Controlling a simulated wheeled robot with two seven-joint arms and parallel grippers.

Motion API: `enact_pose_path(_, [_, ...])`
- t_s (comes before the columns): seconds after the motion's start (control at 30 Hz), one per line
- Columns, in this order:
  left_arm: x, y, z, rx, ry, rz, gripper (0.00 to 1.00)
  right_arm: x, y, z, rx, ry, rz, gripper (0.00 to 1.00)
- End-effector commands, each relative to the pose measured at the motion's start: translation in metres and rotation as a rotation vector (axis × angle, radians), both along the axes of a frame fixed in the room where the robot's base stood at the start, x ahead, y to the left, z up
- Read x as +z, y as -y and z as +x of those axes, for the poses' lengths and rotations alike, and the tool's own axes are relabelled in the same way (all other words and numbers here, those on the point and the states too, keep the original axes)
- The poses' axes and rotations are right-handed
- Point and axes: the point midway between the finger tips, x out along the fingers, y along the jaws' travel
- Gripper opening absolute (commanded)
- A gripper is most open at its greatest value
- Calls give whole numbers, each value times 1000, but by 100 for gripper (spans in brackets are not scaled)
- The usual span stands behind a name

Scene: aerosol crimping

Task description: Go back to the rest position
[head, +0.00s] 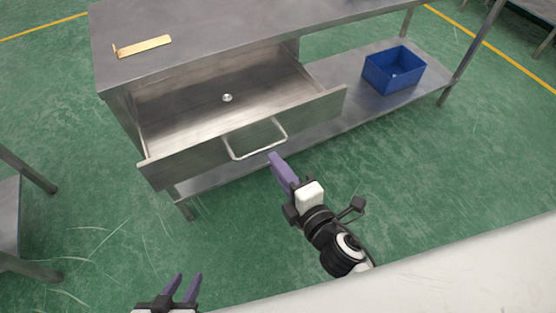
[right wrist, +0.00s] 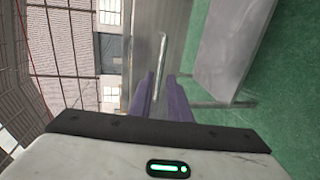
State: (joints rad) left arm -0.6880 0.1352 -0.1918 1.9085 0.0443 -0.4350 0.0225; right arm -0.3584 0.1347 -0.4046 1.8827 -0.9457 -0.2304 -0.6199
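My right gripper (head: 274,158) is just in front of the pulled-out metal drawer (head: 320,105), near the bottom right of its handle (head: 257,155). My left gripper (head: 187,278) is at the bottom left of the head view, over the floor. Its two purple fingers are apart and empty.
The steel workbench (head: 240,25) carries a brass-coloured plate (head: 143,46) on top. A small round metal part (head: 227,98) lies in the drawer. A blue bin (head: 394,72) with a small item sits on the lower shelf (head: 350,105). Green floor (head: 450,180) is clear at the right.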

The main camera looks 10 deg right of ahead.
Motion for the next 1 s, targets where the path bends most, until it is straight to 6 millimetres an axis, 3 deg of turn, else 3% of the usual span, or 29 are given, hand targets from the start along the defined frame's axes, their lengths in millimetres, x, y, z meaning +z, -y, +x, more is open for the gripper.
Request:
enact_pose_path(0.57, [0, -1, 1, 1, 2, 2, 31, 1, 5, 0, -21, -10, 16, 17])
enact_pose_path(0.67, [0, -1, 2, 1, 1, 2, 31, 1, 30, 0, -128, -71, 101, 17])
enact_pose_path(0.77, [0, -1, 2, 1, 1, 2, 31, -5, 73, -10, -327, -198, 274, 17])
enact_pose_path(0.9, [0, -1, 2, 1, 1, 2, 31, -23, 122, -50, -633, -432, 560, 17])
enact_pose_path(1.0, [0, -1, 2, 1, 1, 2, 31, -32, 134, -79, -775, -563, 697, 17])
